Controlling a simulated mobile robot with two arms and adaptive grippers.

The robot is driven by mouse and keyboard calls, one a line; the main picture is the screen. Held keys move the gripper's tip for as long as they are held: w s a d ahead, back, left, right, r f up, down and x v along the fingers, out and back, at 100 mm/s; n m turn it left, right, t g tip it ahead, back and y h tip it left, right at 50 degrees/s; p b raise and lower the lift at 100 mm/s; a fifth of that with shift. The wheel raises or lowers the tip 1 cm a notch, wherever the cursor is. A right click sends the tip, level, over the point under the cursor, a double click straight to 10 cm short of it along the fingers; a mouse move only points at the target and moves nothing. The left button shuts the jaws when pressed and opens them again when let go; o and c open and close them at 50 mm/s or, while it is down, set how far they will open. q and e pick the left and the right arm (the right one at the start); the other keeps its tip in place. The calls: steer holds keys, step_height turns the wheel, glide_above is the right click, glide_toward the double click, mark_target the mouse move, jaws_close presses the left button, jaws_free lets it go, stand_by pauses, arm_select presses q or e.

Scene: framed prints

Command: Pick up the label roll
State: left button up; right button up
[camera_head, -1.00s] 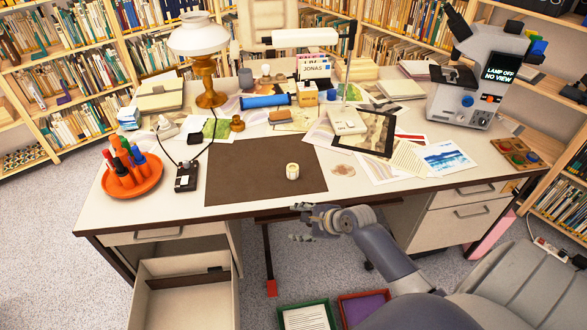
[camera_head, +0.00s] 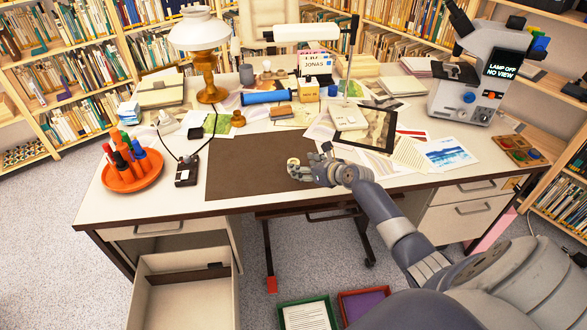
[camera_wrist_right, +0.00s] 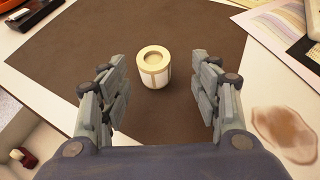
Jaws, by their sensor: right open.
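The label roll (camera_wrist_right: 154,68) is a small cream-white cylinder with a tan core. It stands upright on the brown desk mat (camera_wrist_right: 215,30). In the head view the label roll (camera_head: 293,162) is partly hidden by my right gripper (camera_head: 306,169), which is low over the mat's right part. In the right wrist view my right gripper (camera_wrist_right: 157,105) is open, with a finger on each side and nothing between the fingertips. The roll lies just ahead of them, centred in the gap and apart from both fingers. My left gripper is not in view.
An orange tray of markers (camera_head: 134,179) and a black box with a cord (camera_head: 186,173) stand left of the mat. A dark-framed print (camera_head: 372,127) and loose papers lie to the right. A brown stain (camera_wrist_right: 284,134) is right of the mat. The mat's left half is clear.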

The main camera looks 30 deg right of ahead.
mark_target(293, 162)
steer(key=shift+w+a+f, duration=0.1)
steer(key=shift+w+a, duration=0.05)
steer(key=shift+w, duration=0.45)
steer(key=x, duration=0.2)
steer(key=b+x, duration=0.1)
steer(key=x, duration=0.1)
steer(key=shift+w+a, duration=0.15)
steer(key=shift+a, duration=0.1)
steer(key=c, duration=1.2)
